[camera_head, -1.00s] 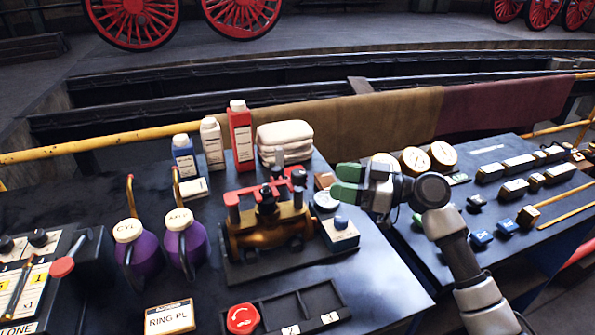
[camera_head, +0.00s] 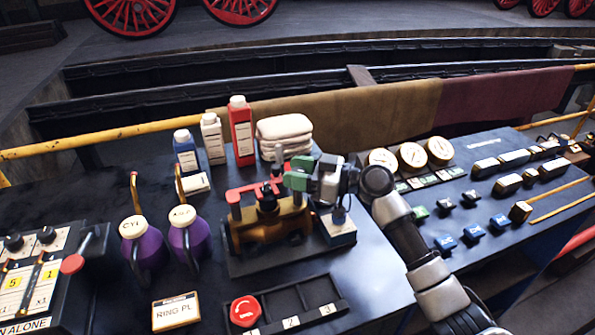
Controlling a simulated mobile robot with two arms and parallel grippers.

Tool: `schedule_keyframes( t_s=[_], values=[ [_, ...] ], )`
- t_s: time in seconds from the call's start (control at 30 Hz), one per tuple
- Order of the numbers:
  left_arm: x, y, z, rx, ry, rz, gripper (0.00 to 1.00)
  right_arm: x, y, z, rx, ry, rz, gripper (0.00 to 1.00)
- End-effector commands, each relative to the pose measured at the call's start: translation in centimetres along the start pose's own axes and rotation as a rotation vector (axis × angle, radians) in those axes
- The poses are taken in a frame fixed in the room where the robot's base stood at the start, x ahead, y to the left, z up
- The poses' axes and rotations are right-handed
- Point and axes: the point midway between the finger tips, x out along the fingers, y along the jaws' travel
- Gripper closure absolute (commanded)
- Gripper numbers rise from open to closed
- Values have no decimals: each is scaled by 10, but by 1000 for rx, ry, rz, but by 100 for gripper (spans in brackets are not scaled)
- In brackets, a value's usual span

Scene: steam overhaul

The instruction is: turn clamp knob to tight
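A brass valve body (camera_head: 262,228) sits on a dark base in the middle of the bench. A red clamp bar (camera_head: 236,196) lies across its top, with a dark knob (camera_head: 267,198) at its middle. My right gripper (camera_head: 298,173) has green fingertips. It is at the right end of the clamp, its fingers apart, and it hides that end and whatever knob is there. I cannot tell whether the fingers touch the clamp. My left gripper is not in view.
Folded white cloths (camera_head: 284,130) and a red bottle (camera_head: 240,130) stand behind. Purple oil cans (camera_head: 146,248) are on the left. A compartment tray (camera_head: 300,292) with a red disc lies in front.

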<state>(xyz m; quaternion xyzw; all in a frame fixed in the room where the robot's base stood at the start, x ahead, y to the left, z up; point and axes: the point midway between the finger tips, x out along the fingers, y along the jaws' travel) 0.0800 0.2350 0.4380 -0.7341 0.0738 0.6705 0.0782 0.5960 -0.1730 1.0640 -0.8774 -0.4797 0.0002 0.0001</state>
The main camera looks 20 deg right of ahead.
Motion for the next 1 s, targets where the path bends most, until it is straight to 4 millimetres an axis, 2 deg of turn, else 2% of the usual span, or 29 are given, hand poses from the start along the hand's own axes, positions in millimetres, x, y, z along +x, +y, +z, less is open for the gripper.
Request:
schedule_keyframes(
  t_s=[0.03,0.23,0.47,0.73,0.87,1.0],
  values=[
    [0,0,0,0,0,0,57,0,0,0,0,0,0,61],
    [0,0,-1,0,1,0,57,0,0,0,0,0,0,90],
    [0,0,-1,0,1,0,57,0,0,0,-1,1,21,90],
    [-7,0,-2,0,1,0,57,0,-1,-2,-1,1,152,90],
    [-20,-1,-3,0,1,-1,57,0,-1,-5,-1,1,257,90],
    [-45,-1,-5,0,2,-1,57,0,-1,-8,2,0,381,90]
  ],
)
